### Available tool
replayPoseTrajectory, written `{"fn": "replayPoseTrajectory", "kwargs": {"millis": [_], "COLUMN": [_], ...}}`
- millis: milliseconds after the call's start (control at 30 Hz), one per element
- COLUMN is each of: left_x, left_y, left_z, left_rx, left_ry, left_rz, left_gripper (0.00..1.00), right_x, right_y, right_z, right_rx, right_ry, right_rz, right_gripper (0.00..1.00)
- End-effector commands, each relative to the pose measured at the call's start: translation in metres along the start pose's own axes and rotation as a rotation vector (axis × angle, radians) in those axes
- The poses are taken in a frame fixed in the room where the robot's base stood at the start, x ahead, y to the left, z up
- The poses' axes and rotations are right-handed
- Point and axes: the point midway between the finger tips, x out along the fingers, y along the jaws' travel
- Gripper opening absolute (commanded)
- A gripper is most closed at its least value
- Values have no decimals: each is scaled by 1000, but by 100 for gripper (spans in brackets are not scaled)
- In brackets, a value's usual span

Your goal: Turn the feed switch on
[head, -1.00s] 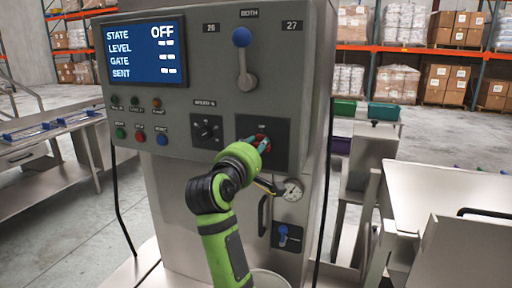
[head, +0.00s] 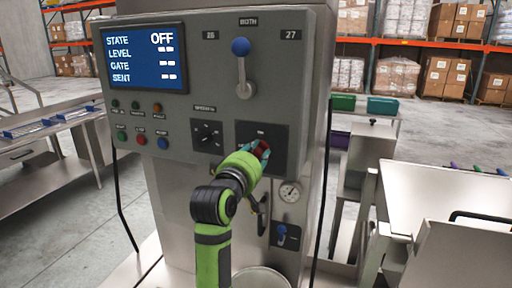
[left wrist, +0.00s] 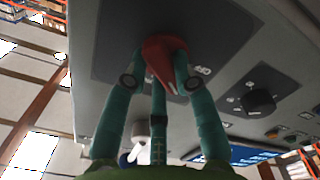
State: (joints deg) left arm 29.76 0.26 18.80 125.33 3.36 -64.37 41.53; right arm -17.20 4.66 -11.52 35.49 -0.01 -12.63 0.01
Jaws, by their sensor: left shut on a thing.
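The feed switch is a red rotary handle on a dark square plate (head: 280,135) at the lower right of the grey control panel. My left gripper (head: 258,152) is at this plate, and its teal fingers are shut on the red switch (left wrist: 163,55). In the left wrist view the fingers sit on both sides of the handle, which looks tilted. In the head view the gripper covers most of the switch. The display (head: 145,57) reads STATE OFF. My right gripper is not in view.
A blue-knobbed lever (head: 242,65) stands above the switch plate. A black knob (head: 207,135) and coloured buttons (head: 141,139) are to its left. Below are a pressure gauge (head: 289,191) and a small blue valve lever (head: 282,233). A steel hopper (head: 440,195) stands at right.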

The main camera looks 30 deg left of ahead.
Motion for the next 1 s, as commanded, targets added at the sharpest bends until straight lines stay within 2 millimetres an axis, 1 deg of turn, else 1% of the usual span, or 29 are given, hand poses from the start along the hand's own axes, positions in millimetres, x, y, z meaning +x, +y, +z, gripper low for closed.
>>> {"fn": "replayPoseTrajectory", "kwargs": {"millis": [33, 600, 800, 1000], "left_x": [0, 0, 0, 0], "left_y": [2, 1, 0, 0], "left_z": [-2, 1, 2, 2], "left_rx": [50, 584, 735, 843], "left_ry": [0, 0, 1, 2], "left_rz": [0, 0, 1, 1], "left_gripper": [0, 0, 0, 0], "right_x": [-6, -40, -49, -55], "right_y": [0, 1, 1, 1], "right_z": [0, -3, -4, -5], "right_rx": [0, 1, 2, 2], "right_ry": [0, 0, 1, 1], "right_rz": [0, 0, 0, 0], "right_gripper": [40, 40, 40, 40]}}
